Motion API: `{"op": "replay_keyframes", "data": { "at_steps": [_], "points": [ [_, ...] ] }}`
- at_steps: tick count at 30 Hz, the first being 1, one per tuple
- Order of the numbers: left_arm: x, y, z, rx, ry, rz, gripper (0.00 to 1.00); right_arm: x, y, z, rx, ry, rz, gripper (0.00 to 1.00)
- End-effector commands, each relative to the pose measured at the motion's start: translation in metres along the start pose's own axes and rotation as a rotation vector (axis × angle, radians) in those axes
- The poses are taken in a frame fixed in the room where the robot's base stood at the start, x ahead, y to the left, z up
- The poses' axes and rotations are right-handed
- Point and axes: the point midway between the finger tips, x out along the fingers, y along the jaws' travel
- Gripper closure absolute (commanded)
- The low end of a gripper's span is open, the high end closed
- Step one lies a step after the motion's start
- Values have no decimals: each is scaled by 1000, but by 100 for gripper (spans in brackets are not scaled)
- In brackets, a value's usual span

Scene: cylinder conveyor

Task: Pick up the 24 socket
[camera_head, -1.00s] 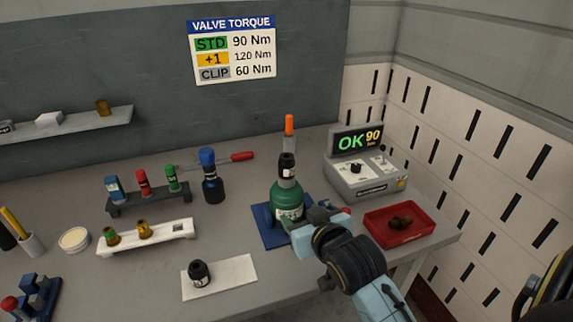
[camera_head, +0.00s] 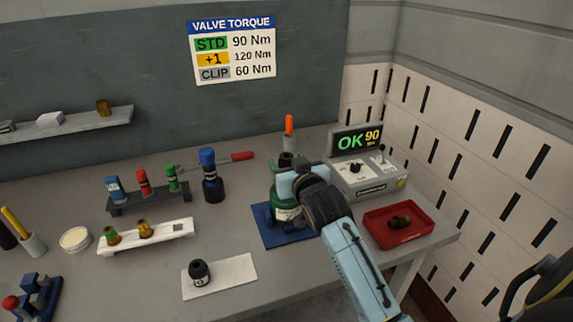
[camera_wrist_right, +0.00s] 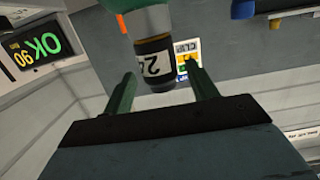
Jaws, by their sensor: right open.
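The 24 socket (camera_wrist_right: 157,64) is a dark cylinder with a white label bearing partly visible digits that look like 24. It stands on the green bottle-shaped body (camera_head: 284,196), which rests on a blue mat. In the head view only the dark top of the socket (camera_head: 287,160) shows; my right gripper hides the rest. My right gripper (camera_head: 286,178) is open at the socket's height. In the right wrist view its two fingers (camera_wrist_right: 157,78) lie either side of the socket, with gaps visible. My left gripper is not in view.
A grey torque display (camera_head: 366,175) reading OK 90 stands behind right. A red tray (camera_head: 385,235) holds a brown piece. Another dark socket (camera_head: 200,272) sits on a white card at front. A rack (camera_head: 150,203) and white holder (camera_head: 170,237) stand left.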

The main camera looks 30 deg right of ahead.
Motion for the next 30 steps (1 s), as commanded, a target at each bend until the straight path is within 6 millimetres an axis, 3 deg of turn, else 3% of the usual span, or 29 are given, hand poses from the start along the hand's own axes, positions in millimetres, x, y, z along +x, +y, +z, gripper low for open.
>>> {"op": "replay_keyframes", "data": {
  "at_steps": [6,16,28,30],
  "points": [
    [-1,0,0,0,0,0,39,29,-1,-2,0,0,0,42],
    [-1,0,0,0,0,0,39,35,-1,-1,0,0,0,42],
    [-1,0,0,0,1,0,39,34,-1,-1,0,0,0,93],
    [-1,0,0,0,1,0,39,34,-1,-2,0,2,0,97]
  ]
}}
